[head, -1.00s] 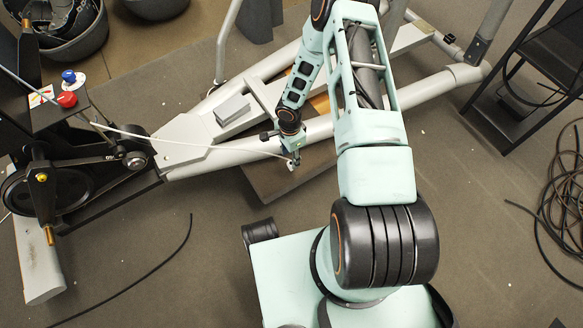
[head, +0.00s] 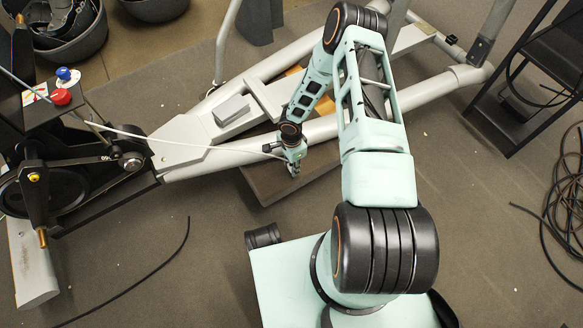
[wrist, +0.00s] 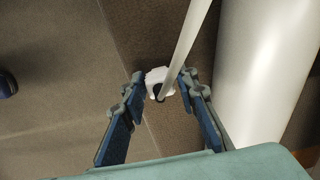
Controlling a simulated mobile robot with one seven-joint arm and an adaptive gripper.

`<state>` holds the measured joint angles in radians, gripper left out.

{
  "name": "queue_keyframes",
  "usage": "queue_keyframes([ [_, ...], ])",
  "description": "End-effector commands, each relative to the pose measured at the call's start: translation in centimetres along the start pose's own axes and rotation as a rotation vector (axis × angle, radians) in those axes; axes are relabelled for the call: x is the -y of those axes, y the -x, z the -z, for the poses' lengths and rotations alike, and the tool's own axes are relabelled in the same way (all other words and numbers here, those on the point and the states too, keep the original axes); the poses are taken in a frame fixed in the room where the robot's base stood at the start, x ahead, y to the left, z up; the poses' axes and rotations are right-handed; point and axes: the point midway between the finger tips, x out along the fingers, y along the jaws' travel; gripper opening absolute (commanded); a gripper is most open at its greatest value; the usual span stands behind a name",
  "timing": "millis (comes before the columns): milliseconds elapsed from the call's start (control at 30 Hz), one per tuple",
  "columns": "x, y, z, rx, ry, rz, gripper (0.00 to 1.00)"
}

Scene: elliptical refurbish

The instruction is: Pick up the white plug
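The white plug (wrist: 155,77) is in the wrist view, at the end of a white cable (wrist: 188,40), with a dark part on its near side. My gripper (wrist: 162,80) has one fingertip on each side of the plug. The left fingertip looks very close to it; a small gap seems to show on the right. Whether either finger touches it is unclear. In the head view my gripper (head: 293,164) points down beside the grey frame tube, and the plug is small and mostly hidden there.
A thick light-grey tube (wrist: 265,70) runs close to the right of my gripper. The grey machine frame (head: 225,152) spans the middle, above a brown board (head: 270,184). A black rack (head: 530,75) and coiled black cable (head: 562,205) are at right.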

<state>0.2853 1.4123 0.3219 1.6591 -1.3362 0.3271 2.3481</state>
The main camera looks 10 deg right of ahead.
Motion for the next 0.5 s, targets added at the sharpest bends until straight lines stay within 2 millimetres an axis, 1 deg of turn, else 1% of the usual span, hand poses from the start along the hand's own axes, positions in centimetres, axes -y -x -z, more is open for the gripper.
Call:
queue_keyframes([
  [33,0.0,0.01,-0.01,0.0,0.0,0.0,0.2],
  [200,0.0,0.01,-0.01,0.0,0.0,0.0,0.01],
  [500,0.03,0.11,0.0,0.0,0.001,0.0,0.0],
])
